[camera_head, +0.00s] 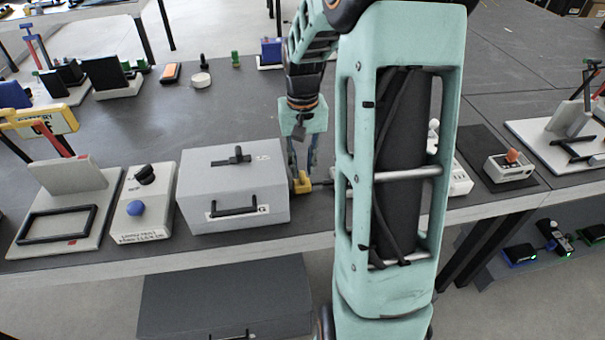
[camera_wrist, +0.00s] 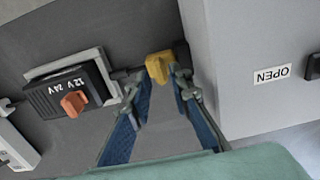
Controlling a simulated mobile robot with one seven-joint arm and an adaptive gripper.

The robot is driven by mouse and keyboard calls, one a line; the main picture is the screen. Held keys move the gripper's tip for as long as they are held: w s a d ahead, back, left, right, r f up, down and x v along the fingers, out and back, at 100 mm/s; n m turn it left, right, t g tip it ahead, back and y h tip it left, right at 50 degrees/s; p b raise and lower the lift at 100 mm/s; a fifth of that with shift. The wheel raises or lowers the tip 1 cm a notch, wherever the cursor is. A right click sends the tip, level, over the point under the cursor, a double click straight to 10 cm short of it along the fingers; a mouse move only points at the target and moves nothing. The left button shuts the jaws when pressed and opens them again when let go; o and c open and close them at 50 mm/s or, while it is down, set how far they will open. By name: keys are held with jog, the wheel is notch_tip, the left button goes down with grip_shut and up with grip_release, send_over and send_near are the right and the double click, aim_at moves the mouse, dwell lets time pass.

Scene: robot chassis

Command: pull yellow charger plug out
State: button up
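The yellow charger plug (camera_head: 302,182) is at the right side of the grey box (camera_head: 235,185). In the wrist view the plug (camera_wrist: 158,68) lies between a dark part at the box's side and a dark rod-like part toward a black 12V 24V unit (camera_wrist: 68,98). My gripper (camera_head: 303,172) reaches down from above to the plug. In the wrist view its two blue-padded fingers (camera_wrist: 161,85) are apart, with the tips on either side of the plug. Small gaps seem to show, but contact is hard to judge. My arm hides the unit's left part in the head view.
The grey box has a front handle and a top latch. A light control box with a blue knob (camera_head: 136,208) and a hinged frame board (camera_head: 60,212) stand left. A small box with an orange knob (camera_head: 512,160) stands right.

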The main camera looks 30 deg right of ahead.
aim_at(302, 174)
jog(key=shift+f, duration=1.5)
jog(key=shift+c, duration=0.3)
grip_shut()
